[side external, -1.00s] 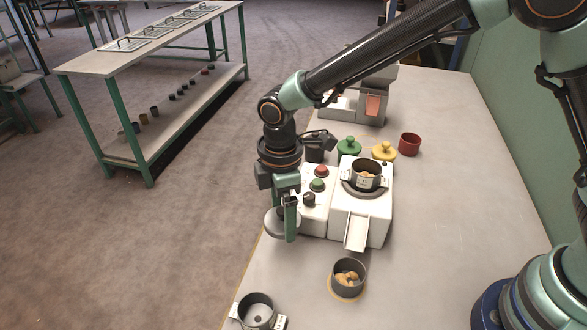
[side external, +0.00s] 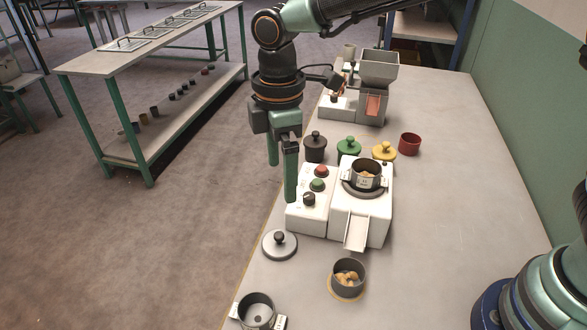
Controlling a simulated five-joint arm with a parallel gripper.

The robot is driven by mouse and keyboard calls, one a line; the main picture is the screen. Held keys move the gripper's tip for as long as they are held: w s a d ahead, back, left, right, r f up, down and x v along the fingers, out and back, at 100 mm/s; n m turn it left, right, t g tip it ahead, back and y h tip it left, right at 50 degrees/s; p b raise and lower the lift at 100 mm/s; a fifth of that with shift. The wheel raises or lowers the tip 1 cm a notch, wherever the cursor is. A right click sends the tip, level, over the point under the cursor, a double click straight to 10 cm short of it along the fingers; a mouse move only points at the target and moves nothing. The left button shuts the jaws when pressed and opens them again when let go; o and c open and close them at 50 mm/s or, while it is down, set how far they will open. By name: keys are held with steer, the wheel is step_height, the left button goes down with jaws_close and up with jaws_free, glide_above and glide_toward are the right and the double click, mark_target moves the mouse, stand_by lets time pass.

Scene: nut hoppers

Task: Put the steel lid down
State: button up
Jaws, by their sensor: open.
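The steel lid (side external: 280,246) is a flat grey disc with a dark round knob. It lies on the table near its left edge, left of the white machine (side external: 365,215) and apart from it. My gripper (side external: 281,183) is above the lid and clear of it. Its two green fingers point down, spread apart, with nothing between them.
A bowl with nuts (side external: 348,277) and an empty pot (side external: 257,311) are in front. The table's right side is clear.

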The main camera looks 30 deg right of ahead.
steer(key=s+d+r+m+t, duration=0.1)
steer(key=d+r+m, duration=0.3)
steer(key=d, duration=0.3)
steer(key=s+d+r+m+t, duration=0.2)
steer(key=d+r+m, duration=0.25)
steer(key=d, duration=0.35)
steer(key=s+d+f+m+t, duration=0.1)
steer(key=s+d+m+t, duration=0.1)
steer(key=s+d+m, duration=0.4)
steer(key=d+m, duration=0.1)
steer(key=d, duration=0.3)
steer(key=shift+d+f+t, duration=0.15)
steer(key=shift+f+t, duration=0.1)
steer(key=shift+t, duration=0.05)
